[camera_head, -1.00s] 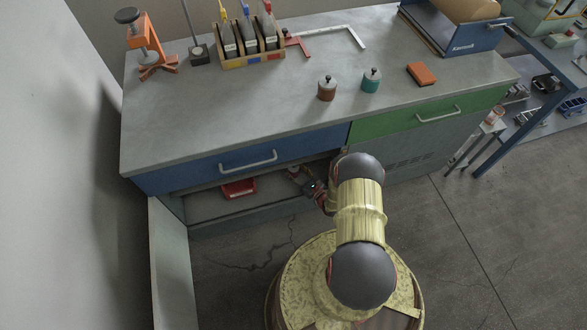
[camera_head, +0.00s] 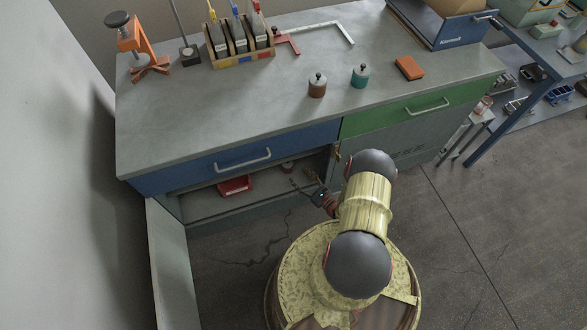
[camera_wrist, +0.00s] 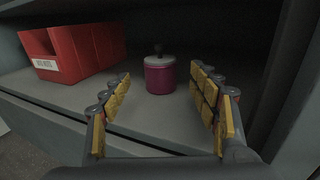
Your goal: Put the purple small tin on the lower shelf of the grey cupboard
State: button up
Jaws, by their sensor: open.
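The purple small tin (camera_wrist: 160,76), with a grey lid and dark knob, stands upright on the lower shelf (camera_wrist: 135,112) of the grey cupboard in the wrist view. In the head view the tin (camera_head: 287,167) is small and dim inside the open cupboard, below the blue drawer. My gripper (camera_wrist: 160,92) is open, its yellow-padded fingers spread in front of the tin with a gap on both sides. In the head view my gripper (camera_head: 305,181) is at the cupboard opening, to the right of the tin.
A red bin (camera_wrist: 72,50) with a white label stands left of the tin on the shelf. The cupboard's open door (camera_head: 168,262) stands at the left. On the bench top are a brown tin (camera_head: 317,86), a teal tin (camera_head: 360,76) and an orange block (camera_head: 409,68).

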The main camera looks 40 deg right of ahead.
jog(key=shift+s+d, duration=0.1)
jog(key=shift+s, duration=1.1)
